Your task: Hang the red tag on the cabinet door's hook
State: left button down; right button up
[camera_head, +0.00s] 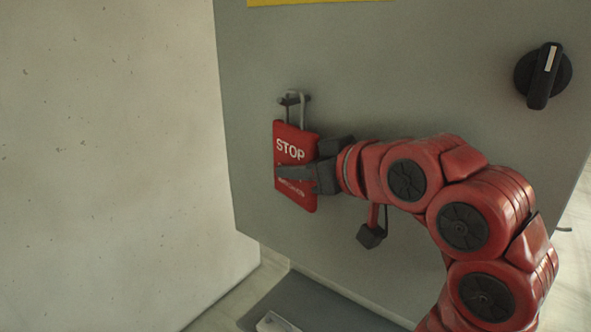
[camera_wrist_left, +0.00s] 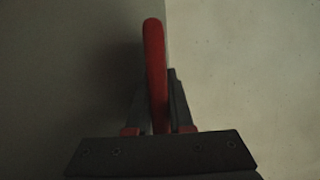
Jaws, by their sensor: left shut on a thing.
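The red tag (camera_head: 295,150), with white STOP lettering, hangs upright against the grey cabinet door (camera_head: 420,80). The grey wire loop (camera_head: 302,108) at its top reaches up to the dark hook (camera_head: 285,100) on the door. The loop overlaps the hook; whether it is fully around the hook cannot be told. My left gripper (camera_head: 298,173) is shut on the tag from the right, one finger across its front and hiding part of its print. In the left wrist view the tag (camera_wrist_left: 155,70) shows edge-on between the fingers.
A black rotary knob (camera_head: 543,75) sticks out of the door at the upper right. A yellow plate (camera_head: 310,2) is at the top edge. A pale wall (camera_head: 100,140) stands at the left. A grey surface (camera_head: 320,305) lies below the door.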

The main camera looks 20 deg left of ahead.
dwell(0.3)
pick_arm(q)
jog(key=c, duration=0.9)
grip_release()
jog(key=shift+c, duration=0.2)
jog(key=shift+o, duration=1.1)
jog(key=shift+s+a+r, duration=0.1)
